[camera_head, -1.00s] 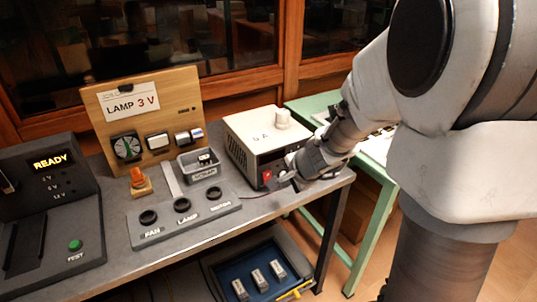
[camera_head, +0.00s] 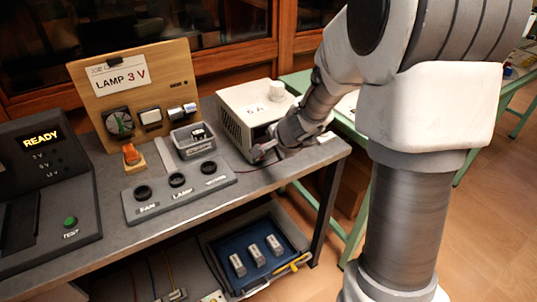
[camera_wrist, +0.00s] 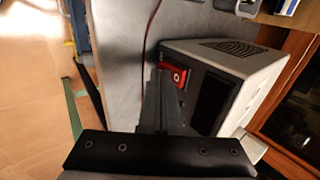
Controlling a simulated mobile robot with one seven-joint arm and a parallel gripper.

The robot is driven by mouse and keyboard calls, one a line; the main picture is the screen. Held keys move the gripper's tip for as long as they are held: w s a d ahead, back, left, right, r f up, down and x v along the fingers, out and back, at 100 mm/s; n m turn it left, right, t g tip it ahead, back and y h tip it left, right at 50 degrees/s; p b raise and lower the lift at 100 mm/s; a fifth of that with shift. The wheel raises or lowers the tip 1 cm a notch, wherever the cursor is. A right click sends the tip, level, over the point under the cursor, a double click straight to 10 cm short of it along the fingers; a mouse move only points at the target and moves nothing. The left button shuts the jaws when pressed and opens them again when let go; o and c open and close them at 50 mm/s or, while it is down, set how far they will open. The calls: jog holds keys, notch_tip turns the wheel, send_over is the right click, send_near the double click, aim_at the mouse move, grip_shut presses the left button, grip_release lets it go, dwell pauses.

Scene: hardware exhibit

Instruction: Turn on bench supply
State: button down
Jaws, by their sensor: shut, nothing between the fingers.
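The bench supply is a cream box (camera_head: 240,112) with a dark front and a knob on top, at the back right of the bench. Its red rocker switch (camera_wrist: 178,76) shows in the wrist view at the edge of the front panel. My gripper (camera_head: 258,154) is shut and empty, at the lower front of the supply, and largely hides the switch in the head view. In the wrist view my fingertips (camera_wrist: 163,72) are right beside the red switch; I cannot tell if they touch it.
A wooden panel marked LAMP 3 V (camera_head: 135,90), a small grey bin (camera_head: 193,141) and a strip with several round sockets (camera_head: 180,192) stand left of the supply. A console reading READY (camera_head: 42,140) is at far left. A blue tray (camera_head: 233,250) sits below the bench.

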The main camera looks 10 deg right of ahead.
jog(key=shift+w+f+b, duration=0.1)
jog(key=shift+f+b, duration=0.3)
jog(key=shift+b, duration=0.7)
jog(key=shift+r+p, duration=1.2)
jog(key=shift+r, duration=0.1)
